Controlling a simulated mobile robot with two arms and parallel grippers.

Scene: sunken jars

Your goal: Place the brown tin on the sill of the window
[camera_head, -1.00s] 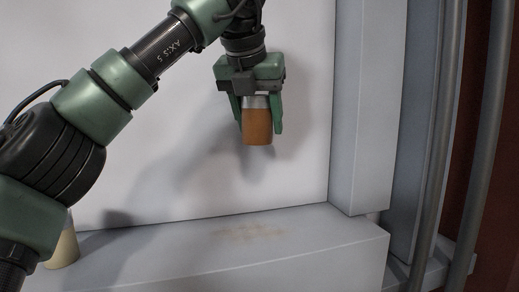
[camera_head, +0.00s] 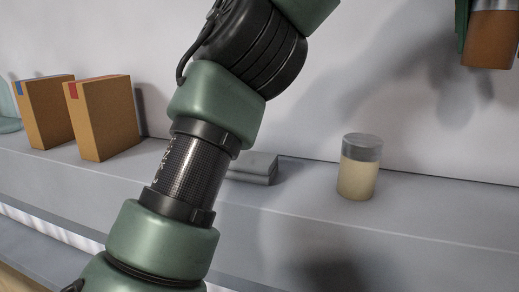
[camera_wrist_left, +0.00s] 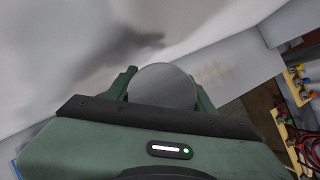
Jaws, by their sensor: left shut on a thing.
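The brown tin (camera_head: 490,38) is at the upper right edge of the head view, partly cut off, hanging in the air above the window sill (camera_head: 430,218). Its round grey top (camera_wrist_left: 164,92) shows in the wrist view between the fingers of my left gripper (camera_wrist_left: 162,84), which is shut on it. One green finger shows beside the tin in the head view. The sill is a grey ledge along the pale wall; a stained bare part of it (camera_wrist_left: 222,74) shows in the wrist view. My right gripper is not in view.
A cream jar with a grey lid (camera_head: 359,170) stands on the sill. Farther left are a flat grey block (camera_head: 252,168), two cardboard boxes (camera_head: 104,120) (camera_head: 46,110) and a pale glass thing (camera_head: 6,112). The sill right of the cream jar looks clear.

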